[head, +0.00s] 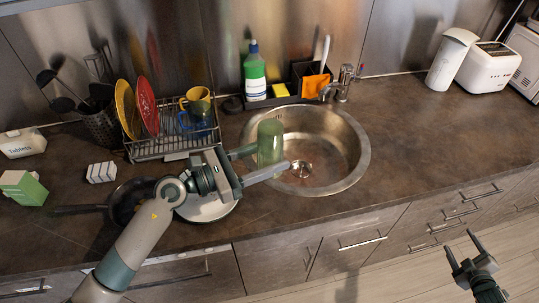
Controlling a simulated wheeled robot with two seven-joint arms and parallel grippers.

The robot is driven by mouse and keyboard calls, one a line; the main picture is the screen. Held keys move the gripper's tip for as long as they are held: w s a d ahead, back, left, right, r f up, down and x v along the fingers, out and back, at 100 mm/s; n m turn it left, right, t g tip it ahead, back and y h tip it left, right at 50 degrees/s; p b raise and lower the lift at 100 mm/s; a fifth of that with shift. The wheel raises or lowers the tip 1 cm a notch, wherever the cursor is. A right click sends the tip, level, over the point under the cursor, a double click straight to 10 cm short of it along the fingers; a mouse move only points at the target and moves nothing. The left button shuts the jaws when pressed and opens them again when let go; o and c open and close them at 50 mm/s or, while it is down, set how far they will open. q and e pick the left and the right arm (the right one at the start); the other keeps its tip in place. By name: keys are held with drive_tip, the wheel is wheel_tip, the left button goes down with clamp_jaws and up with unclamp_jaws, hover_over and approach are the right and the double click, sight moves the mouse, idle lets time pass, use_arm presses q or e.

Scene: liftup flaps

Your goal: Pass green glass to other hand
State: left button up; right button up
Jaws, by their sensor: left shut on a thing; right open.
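The green glass (270,142) is a translucent green cylinder in the head view, over the left part of the sink. My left gripper (262,163) is shut on the green glass, with its fingers reaching to the right from the wrist. The glass looks roughly upright and held above the sink basin. My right gripper (463,251) is open and empty at the lower right, in front of the drawers and away from the glass.
The round metal sink (345,165) has a faucet (344,84) behind it. A dish rack (150,150) with plates and mugs stands to the left, and a dark pan (120,205) lies partly behind my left arm. The counter right of the sink (430,130) is clear.

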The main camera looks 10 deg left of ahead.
drive_tip(key=s+a+f+m+g, duration=0.3)
drive_tip(key=s+a+f, duration=0.4)
drive_tip(key=s+f, duration=0.45)
drive_tip(key=s+a+f+m+g, duration=0.2)
drive_tip(key=s+a+f+g, duration=0.1)
drive_tip(key=s+a+f, duration=0.65)
drive_tip(key=s+a+f+m+g, duration=0.1)
drive_tip(key=s+a+f+g, duration=0.1)
drive_tip(key=s+a, duration=0.4)
drive_tip(key=s+a+f+m+g+y, duration=0.1)
drive_tip(key=s+a+f, duration=0.4)
drive_tip(key=s, duration=0.5)
drive_tip(key=s+a+f+m+g, duration=0.1)
drive_tip(key=s+a+f+g, duration=0.2)
drive_tip(key=s+a, duration=0.4)
drive_tip(key=shift+s+a+f+m, duration=0.3)
drive_tip(key=shift+s+f, duration=0.25)
drive_tip(key=shift+s, duration=0.55)
